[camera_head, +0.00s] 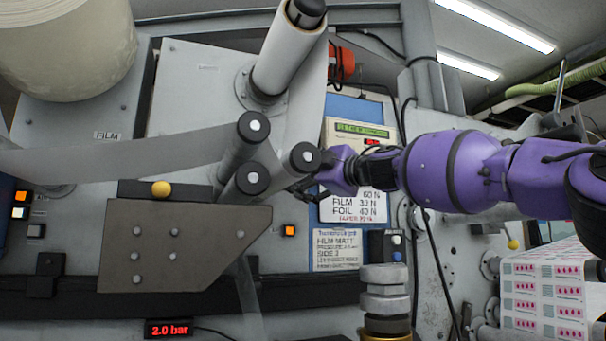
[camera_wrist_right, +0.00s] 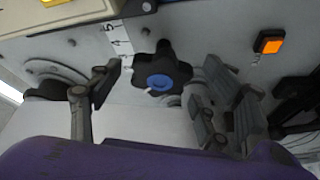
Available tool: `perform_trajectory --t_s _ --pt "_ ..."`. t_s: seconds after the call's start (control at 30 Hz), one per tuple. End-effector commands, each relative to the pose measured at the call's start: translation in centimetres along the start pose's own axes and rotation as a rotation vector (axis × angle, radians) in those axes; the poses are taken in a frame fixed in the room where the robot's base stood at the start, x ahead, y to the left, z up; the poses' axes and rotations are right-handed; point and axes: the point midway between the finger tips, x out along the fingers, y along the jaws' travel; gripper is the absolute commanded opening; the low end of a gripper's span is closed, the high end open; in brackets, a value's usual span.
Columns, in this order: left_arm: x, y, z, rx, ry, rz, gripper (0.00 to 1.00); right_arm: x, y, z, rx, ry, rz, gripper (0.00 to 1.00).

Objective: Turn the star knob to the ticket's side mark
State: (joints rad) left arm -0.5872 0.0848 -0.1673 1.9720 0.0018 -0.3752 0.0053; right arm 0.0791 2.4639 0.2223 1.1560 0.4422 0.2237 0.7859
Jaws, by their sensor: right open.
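The black star knob (camera_wrist_right: 160,72) with a blue centre shows in the right wrist view, on a pale panel beside a white scale strip (camera_wrist_right: 118,38) with a "5" on it. A small pale mark shows at the knob's lower left edge. My right gripper (camera_wrist_right: 157,82) is open, its fingers on either side of the knob and apart from it. In the head view my right gripper (camera_head: 318,180) is by the dark rollers, and the knob cannot be made out. The ticket (camera_head: 338,250) reads FILM MATT and, seemingly, SIDE 3. My left gripper is out of view.
Dark-ended rollers (camera_head: 304,157) stand close left of my right gripper. An orange lit button (camera_head: 288,231) is below it and also shows in the wrist view (camera_wrist_right: 268,42). A tension card (camera_head: 350,207) hangs behind. A red display (camera_head: 169,329) reads 2.0 bar.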

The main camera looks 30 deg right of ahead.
Motion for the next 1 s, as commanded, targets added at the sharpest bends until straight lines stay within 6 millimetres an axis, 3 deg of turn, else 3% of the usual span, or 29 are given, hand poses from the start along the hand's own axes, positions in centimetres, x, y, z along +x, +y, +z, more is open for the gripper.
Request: perform_trajectory --t_s 0.37,1.0 --pt "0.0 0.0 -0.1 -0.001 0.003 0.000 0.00 -1.4 0.2 -0.1 0.002 0.002 0.003 0.70" --pt "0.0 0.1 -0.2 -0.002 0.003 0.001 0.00 -9.1 0.2 -0.2 0.001 0.004 0.002 0.70"
